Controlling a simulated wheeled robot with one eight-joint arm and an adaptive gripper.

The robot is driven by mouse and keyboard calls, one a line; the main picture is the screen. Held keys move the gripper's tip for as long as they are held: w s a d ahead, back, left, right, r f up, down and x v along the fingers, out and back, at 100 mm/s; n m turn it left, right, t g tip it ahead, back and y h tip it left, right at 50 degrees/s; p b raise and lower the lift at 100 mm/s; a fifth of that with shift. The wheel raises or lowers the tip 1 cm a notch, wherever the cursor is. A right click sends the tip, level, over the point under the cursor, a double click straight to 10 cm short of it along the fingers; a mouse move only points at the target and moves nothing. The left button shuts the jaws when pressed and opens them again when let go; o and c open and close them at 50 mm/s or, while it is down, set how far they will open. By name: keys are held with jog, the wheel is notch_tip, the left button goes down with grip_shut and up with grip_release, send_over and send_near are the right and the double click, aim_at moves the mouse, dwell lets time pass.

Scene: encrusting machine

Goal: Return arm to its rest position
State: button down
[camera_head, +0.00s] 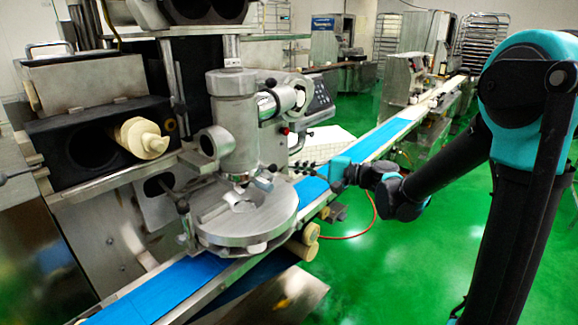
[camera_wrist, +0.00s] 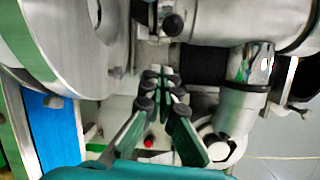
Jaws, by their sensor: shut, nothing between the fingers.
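My gripper (camera_head: 312,168) is at the end of my arm, which reaches in from the right in the head view. It is close to the right side of the encrusting machine (camera_head: 232,120), above the blue conveyor belt (camera_head: 378,136). In the wrist view the fingers of my gripper (camera_wrist: 162,80) are shut with nothing between them. The machine's metal body (camera_wrist: 110,40) is close ahead of the fingers. I cannot tell whether the fingertips touch it.
The round metal disc (camera_head: 245,215) of the machine stands over the belt, left of my gripper. A control panel (camera_head: 318,92) is above it. A cream nozzle part (camera_head: 143,138) sits at the left. Open green floor (camera_head: 400,260) lies to the right of the belt.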

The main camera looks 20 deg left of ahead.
jog(key=s+d+f+n+t+h, duration=0.1)
jog(key=s+d+f+h, duration=0.3)
jog(key=d, duration=0.9)
jog(key=s+d+f+n+t+h, duration=0.1)
jog(key=s+d+f+h, duration=0.4)
jog(key=d+f, duration=0.5)
jog(key=s+d+f+n+h, duration=0.1)
jog(key=s+d+f+h, duration=0.4)
jog(key=d, duration=1.1)
notch_tip(320, 180, down, 3)
jog(key=h, duration=0.3)
jog(key=shift+s+t, duration=0.25)
jog(key=shift+t, duration=0.15)
jog(key=shift+d, duration=0.1)
